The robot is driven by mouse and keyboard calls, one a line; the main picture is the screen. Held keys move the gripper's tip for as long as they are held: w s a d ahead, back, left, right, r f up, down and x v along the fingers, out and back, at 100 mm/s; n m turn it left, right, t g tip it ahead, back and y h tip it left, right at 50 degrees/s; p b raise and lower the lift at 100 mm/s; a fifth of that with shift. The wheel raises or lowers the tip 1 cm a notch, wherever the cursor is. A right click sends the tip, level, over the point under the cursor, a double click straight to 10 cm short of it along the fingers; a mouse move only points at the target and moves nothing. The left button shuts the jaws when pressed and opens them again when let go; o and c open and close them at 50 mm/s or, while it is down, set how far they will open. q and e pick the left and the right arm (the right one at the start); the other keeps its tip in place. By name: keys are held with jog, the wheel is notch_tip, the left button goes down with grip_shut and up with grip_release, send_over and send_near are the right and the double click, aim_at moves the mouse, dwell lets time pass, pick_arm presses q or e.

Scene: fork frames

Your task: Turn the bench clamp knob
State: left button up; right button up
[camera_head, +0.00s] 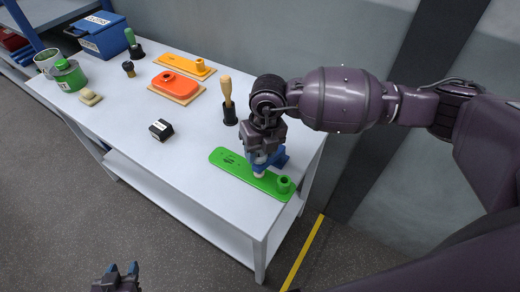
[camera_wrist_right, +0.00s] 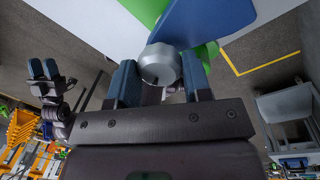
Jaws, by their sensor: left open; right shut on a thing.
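The bench clamp is a blue block (camera_head: 278,158) on a long green base plate (camera_head: 232,163) at the near right end of the white table. Its knob is pale grey and round (camera_wrist_right: 160,65) in the right wrist view, with the blue clamp body (camera_wrist_right: 210,22) just beyond it. My right gripper (camera_head: 260,170) reaches down over the plate and is shut on the knob, one finger on each side. In the head view my gripper hides part of the clamp. My left gripper (camera_head: 122,268) is open and empty, low in front of the table, away from the clamp.
On the white table (camera_head: 190,165) stand a wooden-handled tool (camera_head: 227,95) in a black holder, a black block (camera_head: 161,130), an orange plate (camera_head: 176,85), a yellow plate (camera_head: 182,66), a green can (camera_head: 69,75) and a blue bin (camera_head: 102,36). The table's front middle is clear.

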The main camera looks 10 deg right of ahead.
jog(key=o, duration=0.7)
jog(key=shift+w+r, duration=0.15)
jog(key=shift+r, duration=0.1)
jog(key=shift+o, duration=1.2)
jog(key=shift+f, duration=0.15)
notch_tip(320, 180, up, 11)
jog(key=d, duration=0.1)
jog(key=shift+d+f, duration=0.1)
